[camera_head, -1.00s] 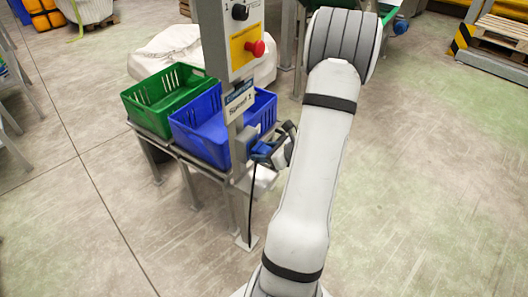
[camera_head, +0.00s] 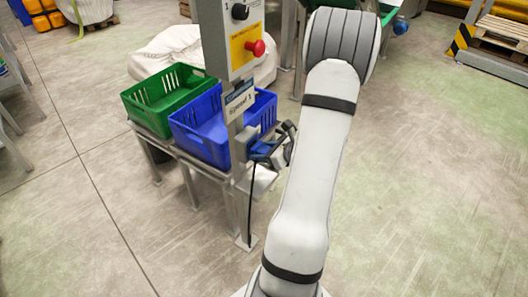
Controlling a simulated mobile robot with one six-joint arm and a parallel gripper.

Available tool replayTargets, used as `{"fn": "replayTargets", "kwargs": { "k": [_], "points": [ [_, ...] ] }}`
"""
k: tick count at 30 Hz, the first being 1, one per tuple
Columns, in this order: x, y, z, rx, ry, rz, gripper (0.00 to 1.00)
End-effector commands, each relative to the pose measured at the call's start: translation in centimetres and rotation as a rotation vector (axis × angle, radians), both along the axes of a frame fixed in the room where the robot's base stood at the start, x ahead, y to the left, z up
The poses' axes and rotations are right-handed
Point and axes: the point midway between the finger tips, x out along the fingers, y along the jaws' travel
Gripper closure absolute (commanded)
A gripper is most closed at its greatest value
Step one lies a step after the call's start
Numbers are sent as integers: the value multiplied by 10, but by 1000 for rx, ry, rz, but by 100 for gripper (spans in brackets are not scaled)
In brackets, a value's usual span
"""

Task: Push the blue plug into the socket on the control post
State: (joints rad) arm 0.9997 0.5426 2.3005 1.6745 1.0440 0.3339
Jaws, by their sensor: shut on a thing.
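The control post (camera_head: 229,45) stands upright left of my arm, with a black knob, a red button and a "Speed 1" label. The blue plug (camera_head: 262,151) is at the post's side, below the label, with a dark cable hanging down from it. My gripper (camera_head: 270,153) is shut on the plug, at the post's right side. The plug is against or very close to a grey socket housing (camera_head: 246,140) on the post. My arm and gripper cover part of this spot, so I cannot tell how deep the plug sits.
A green crate (camera_head: 148,113) and a blue crate (camera_head: 186,124) stand on a low metal stand (camera_head: 180,153) behind the post. A white sack (camera_head: 178,48) lies farther back. A pallet (camera_head: 505,33) is at the far right. The floor to the right is clear.

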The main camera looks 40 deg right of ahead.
Motion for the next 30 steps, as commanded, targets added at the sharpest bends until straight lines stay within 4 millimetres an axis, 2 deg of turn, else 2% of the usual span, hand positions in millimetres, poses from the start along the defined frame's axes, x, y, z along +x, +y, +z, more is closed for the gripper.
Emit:
{"fn": "replayTargets", "kwargs": {
  "k": [11,12,18,21,30],
  "points": [
    [7,2,0,0,0,0,73],
    [8,2,0,0,0,-1,48],
    [7,2,0,0,0,-1,32],
    [7,2,0,0,0,-1,24],
    [3,0,3,0,0,-3,24]
  ]
}}
